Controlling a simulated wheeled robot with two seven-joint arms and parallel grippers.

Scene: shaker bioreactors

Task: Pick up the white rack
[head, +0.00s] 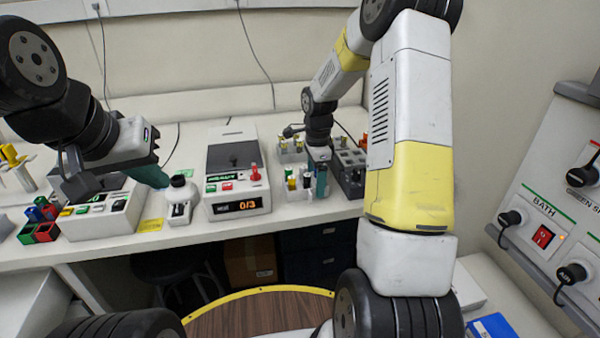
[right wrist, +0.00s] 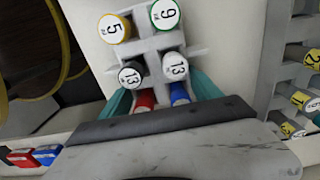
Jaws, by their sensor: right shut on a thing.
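The white rack (head: 301,193) stands on the bench in the head view, right of the display device. In the right wrist view, the white rack (right wrist: 157,44) holds upright tubes with numbered caps, including 5, 9 and two marked 13, plus red and blue ones. My right gripper (head: 320,180) is at the rack. Its teal fingers (right wrist: 162,100) lie on either side of the rack's near end, shut on it. Whether the rack is lifted is not clear. My left gripper (head: 148,175) hangs above the bench at left, near a white bottle; its finger gap is not clear.
The device reading 0/3 (head: 236,207) stands left of the rack. A dark grey rack (head: 350,185) is close on its right, and another rack with tubes (head: 290,148) is behind.

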